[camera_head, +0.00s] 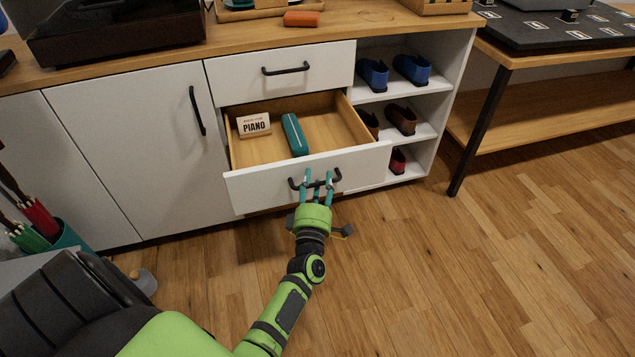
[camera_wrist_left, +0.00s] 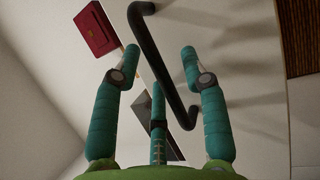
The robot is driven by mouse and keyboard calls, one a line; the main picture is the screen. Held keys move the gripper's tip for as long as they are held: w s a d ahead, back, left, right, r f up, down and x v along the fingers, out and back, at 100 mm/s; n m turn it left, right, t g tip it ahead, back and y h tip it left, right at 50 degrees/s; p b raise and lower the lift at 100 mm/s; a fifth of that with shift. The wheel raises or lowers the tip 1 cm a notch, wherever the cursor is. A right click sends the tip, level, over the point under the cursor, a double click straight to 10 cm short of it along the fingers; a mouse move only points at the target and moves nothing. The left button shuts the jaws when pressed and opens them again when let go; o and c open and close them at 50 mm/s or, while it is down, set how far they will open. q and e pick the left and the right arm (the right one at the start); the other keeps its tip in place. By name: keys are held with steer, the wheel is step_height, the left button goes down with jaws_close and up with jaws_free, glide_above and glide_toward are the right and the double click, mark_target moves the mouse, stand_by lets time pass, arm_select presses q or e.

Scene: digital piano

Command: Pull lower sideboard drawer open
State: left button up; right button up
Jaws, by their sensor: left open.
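The lower sideboard drawer (camera_head: 290,181) is pulled well out, so its wooden inside shows. A white card reading PIANO (camera_head: 254,125) and a teal case (camera_head: 295,135) lie in it. The dark bar handle (camera_head: 335,176) is on its white front. My left gripper (camera_head: 318,174) is at the handle with its teal fingers open. In the left wrist view the handle (camera_wrist_left: 165,75) runs slantwise between the spread fingers (camera_wrist_left: 160,70), and I cannot tell whether they touch it. My right gripper is not in view.
The upper drawer (camera_head: 308,72) is shut above. Open shelves to the right hold blue shoes (camera_head: 411,68), brown shoes (camera_head: 401,119) and a red shoe (camera_head: 397,161). A table with a dark leg (camera_head: 476,135) stands further right. The wooden floor (camera_head: 480,270) at front right is clear.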

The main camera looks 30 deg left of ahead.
arm_select(q)
steer(key=v, duration=1.2)
